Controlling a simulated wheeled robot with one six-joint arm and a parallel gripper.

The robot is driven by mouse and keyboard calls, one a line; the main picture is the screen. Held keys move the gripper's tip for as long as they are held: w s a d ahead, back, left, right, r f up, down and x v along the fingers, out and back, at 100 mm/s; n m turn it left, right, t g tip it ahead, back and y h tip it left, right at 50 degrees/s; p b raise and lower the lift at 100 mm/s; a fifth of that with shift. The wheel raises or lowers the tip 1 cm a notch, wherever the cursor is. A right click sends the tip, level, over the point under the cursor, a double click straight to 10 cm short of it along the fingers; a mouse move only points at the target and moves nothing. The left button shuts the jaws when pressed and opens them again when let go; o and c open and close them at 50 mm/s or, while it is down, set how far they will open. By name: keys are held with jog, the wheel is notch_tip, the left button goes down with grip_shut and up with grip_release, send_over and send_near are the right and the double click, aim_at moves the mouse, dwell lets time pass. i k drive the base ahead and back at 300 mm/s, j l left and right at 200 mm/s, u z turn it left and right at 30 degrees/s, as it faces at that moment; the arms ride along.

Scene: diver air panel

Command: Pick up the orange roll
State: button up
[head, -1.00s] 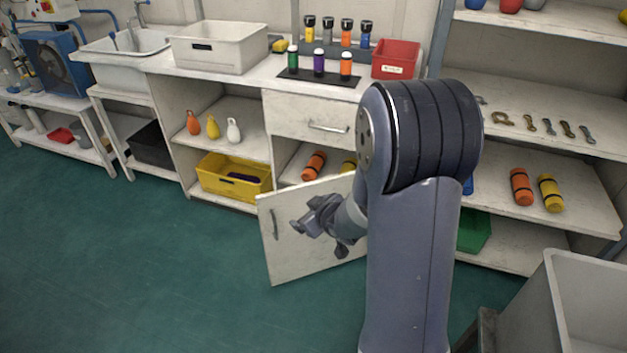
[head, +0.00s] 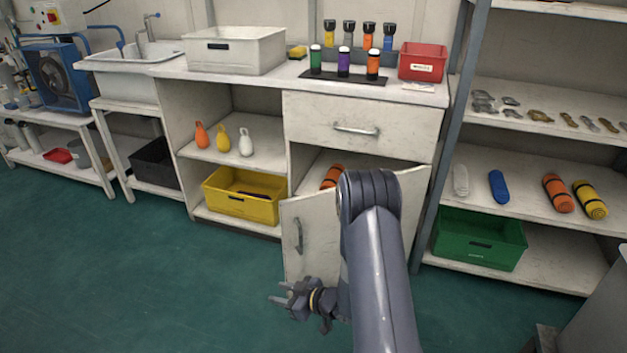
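One orange roll (head: 333,176) lies inside the cupboard under the drawer, partly hidden behind the open cupboard door (head: 312,232) and my arm. Another orange roll (head: 558,193) with dark bands lies on the middle shelf of the right rack, left of a yellow roll (head: 590,200). My gripper (head: 277,292) is low in front of the door's lower left part, pointing left. Its fingers look apart, with nothing between them. It is well away from both orange rolls.
The door handle (head: 298,236) is just above my gripper. A yellow crate (head: 243,206) stands on the low shelf at left, and a green crate (head: 480,240) on the rack's lower shelf. A grey bin (head: 600,315) is at lower right. The green floor at left is clear.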

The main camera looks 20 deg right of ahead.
aim_at(331, 179)
jog(key=i+j+u, duration=0.35)
jog(key=u, duration=0.15)
jog(key=i+j+u, duration=0.5)
jog(key=i+z, duration=0.1)
jog(key=i, duration=0.5)
jog(key=i+z, duration=0.3)
jog(key=z, duration=0.15)
jog(key=i+z, duration=0.25)
jog(key=z, duration=0.2)
jog(key=i+z, duration=0.15)
jog(key=z, duration=0.3)
jog(key=i+j+z, duration=0.1)
jog(key=z, duration=0.4)
jog(key=i+j+z, duration=0.1)
jog(key=z, duration=0.35)
jog(key=i+j+z, duration=0.1)
jog(key=z, duration=0.35)
jog(key=i+j+z, duration=0.2)
jog(key=z, duration=0.25)
jog(key=i+j+z, duration=0.15)
jog(key=j+z, duration=0.25)
